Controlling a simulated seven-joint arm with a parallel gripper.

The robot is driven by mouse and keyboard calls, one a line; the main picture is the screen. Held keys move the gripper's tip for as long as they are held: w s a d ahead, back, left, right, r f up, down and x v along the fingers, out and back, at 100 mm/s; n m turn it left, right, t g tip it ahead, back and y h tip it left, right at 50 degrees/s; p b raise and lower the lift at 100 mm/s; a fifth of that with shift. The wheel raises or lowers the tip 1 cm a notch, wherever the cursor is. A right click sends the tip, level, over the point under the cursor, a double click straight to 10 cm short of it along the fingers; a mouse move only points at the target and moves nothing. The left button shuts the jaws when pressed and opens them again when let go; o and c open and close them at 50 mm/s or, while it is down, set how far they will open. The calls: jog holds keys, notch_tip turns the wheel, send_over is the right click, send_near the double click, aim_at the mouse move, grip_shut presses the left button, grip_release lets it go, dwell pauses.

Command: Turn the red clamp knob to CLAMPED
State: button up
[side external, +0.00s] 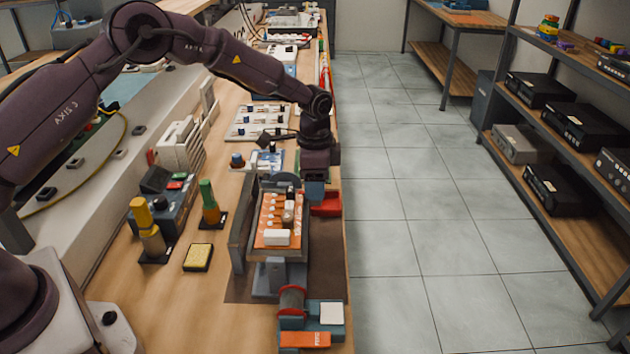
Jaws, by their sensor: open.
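A red part (326,204), which looks like the clamp knob, sits at the right side of a grey fixture (241,228) near the bench's right edge. Its shape and any CLAMPED marking are too small to read. The fixture holds an orange board (268,238) with several small white and dark parts. My gripper (315,190) points down just above and left of the red part in the picture. It is open, and nothing shows in it. I cannot tell whether its fingers touch the red part.
Yellow (148,235) and green (208,203) upright tools and a yellow pad (198,257) stand left of the fixture. A reel (292,299) and an orange box (305,339) lie in front. Panels with knobs (258,122) are behind. The floor at right is clear.

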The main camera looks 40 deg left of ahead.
notch_tip(320, 180, up, 13)
dwell(0.4)
jog(key=shift+f, duration=0.1)
jog(key=s+a+r+n+t, duration=0.1)
jog(key=s+r+n, duration=0.3)
jog(key=s, duration=1.2)
jog(key=s+a+r+n+t, duration=0.1)
jog(key=s+r+n+t, duration=0.3)
jog(key=s, duration=1.2)
notch_tip(320, 180, up, 4)
jog(key=shift+s+r+n+t, duration=0.1)
jog(key=shift+s+n+t, duration=0.2)
jog(key=shift+n, duration=0.3)
